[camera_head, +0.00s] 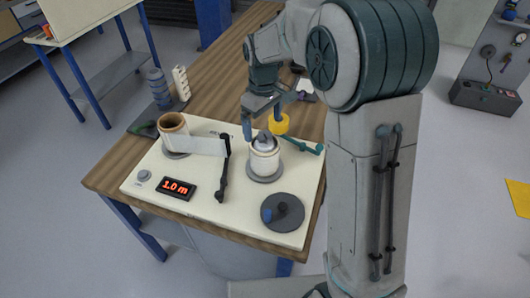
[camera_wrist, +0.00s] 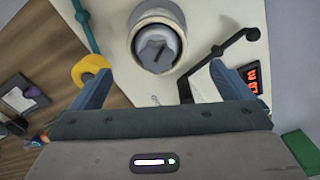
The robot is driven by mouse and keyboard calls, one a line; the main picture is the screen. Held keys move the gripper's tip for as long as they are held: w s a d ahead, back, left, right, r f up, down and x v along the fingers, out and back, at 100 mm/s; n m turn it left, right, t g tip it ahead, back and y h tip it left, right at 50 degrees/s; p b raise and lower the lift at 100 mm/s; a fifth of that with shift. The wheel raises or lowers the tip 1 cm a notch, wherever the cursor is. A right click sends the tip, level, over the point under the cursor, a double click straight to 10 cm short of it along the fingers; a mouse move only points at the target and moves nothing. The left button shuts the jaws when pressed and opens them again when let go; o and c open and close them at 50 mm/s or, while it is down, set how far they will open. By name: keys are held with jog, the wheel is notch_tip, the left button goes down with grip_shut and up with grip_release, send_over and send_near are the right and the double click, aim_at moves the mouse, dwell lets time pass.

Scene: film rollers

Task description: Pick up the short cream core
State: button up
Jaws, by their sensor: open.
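The short cream core (camera_head: 265,162) stands upright around a grey spindle on the right side of the cream machine panel. In the wrist view the core (camera_wrist: 139,22) shows from above as a pale ring around the grey spindle top. My gripper (camera_head: 263,121) is open and empty, pointing down just above and behind the core. In the wrist view the core lies beyond the gap between my fingers (camera_wrist: 165,73), near the top edge. The core's far side is partly hidden by the spindle top in the head view.
A tan-cored film roll (camera_head: 174,131) stands at left, its film strip reaching a black arm (camera_head: 224,170). A yellow ring (camera_head: 279,123) and teal lever (camera_head: 303,146) are close to my gripper. A dark disc (camera_head: 283,212) and red display (camera_head: 178,188) are in front.

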aim_at(264, 144)
notch_tip(264, 144, down, 9)
jog(key=shift+w+d+f+p, duration=0.15)
jog(key=shift+f+p, duration=0.05)
jog(key=shift+p, duration=0.65)
jog(key=c, duration=1.2)
